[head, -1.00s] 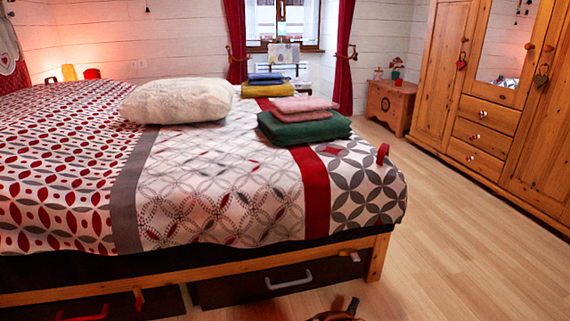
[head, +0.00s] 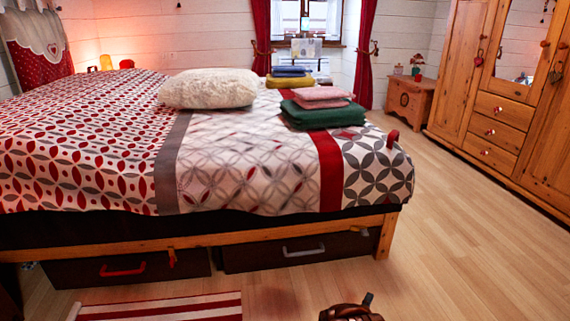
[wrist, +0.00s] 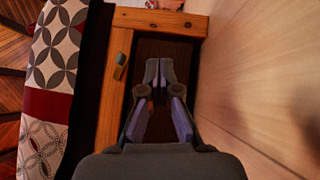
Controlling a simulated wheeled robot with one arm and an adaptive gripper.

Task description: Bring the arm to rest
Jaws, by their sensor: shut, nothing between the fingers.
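My gripper (wrist: 159,66) is shut and empty in the wrist view, its two fingertips close together. It is beside the bed's wooden frame (wrist: 113,85), in front of a dark panel that looks like an under-bed drawer. I cannot tell whether the fingers touch anything there. The patterned bedspread (wrist: 52,50) is to its left. In the head view I cannot make out the fingers.
The bed (head: 250,165) fills the left and middle, with dark drawers (head: 300,252) beneath. Folded cloths (head: 322,112) and a white pillow (head: 208,89) lie on it. A striped rug (head: 165,308) is in front. The wooden wardrobe (head: 495,105) stands right; floor (head: 470,240) between is clear.

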